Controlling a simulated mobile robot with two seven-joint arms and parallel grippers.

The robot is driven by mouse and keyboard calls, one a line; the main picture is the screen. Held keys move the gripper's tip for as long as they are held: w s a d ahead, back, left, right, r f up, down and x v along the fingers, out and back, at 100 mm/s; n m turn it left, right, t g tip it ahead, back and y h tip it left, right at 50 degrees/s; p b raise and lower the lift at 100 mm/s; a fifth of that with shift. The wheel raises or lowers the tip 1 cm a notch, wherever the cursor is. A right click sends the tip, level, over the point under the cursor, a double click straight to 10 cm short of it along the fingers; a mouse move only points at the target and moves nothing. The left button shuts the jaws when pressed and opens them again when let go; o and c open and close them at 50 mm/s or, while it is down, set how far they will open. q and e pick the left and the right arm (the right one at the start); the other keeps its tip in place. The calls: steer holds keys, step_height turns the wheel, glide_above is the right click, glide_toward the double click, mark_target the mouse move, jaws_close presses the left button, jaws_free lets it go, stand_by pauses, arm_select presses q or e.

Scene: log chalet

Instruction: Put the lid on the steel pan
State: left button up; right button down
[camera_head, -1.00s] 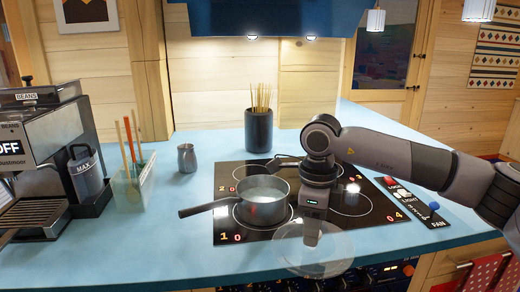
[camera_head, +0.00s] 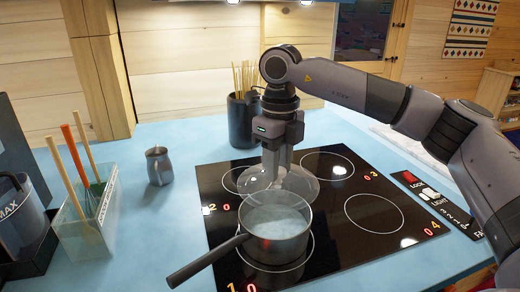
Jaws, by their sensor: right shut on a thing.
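The steel pan (camera_head: 283,246) stands on the front left of the black hob, its dark handle (camera_head: 208,262) pointing to the front left. Its top looks uncovered. My right gripper (camera_head: 275,174) is shut on the clear glass lid (camera_head: 302,186) and points down. The lid is roughly level and shows behind the pan, its near edge overlapping the pan's far rim in the picture. I cannot tell how high the lid is above the hob or whether it touches the pan. My left gripper is not in view.
The black hob (camera_head: 345,243) has bare cooking zones to the right. A dark pot of sticks (camera_head: 241,121) stands behind my right gripper. A small steel jug (camera_head: 159,166) and a clear utensil box (camera_head: 88,228) stand on the blue counter at left. A control panel (camera_head: 440,200) lies at right.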

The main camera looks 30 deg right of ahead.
steer(key=shift+w, duration=0.4)
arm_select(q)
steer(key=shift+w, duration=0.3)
arm_select(e)
steer(key=shift+r, duration=0.1)
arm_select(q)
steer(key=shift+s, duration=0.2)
arm_select(e)
steer(key=shift+s, duration=0.15)
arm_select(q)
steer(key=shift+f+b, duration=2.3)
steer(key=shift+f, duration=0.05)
arm_select(e)
step_height(320, 180, down, 7)
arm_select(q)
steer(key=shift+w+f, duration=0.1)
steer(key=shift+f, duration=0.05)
arm_select(e)
steer(key=shift+f, duration=0.3)
steer(key=shift+c, duration=1.2)
jaws_free()
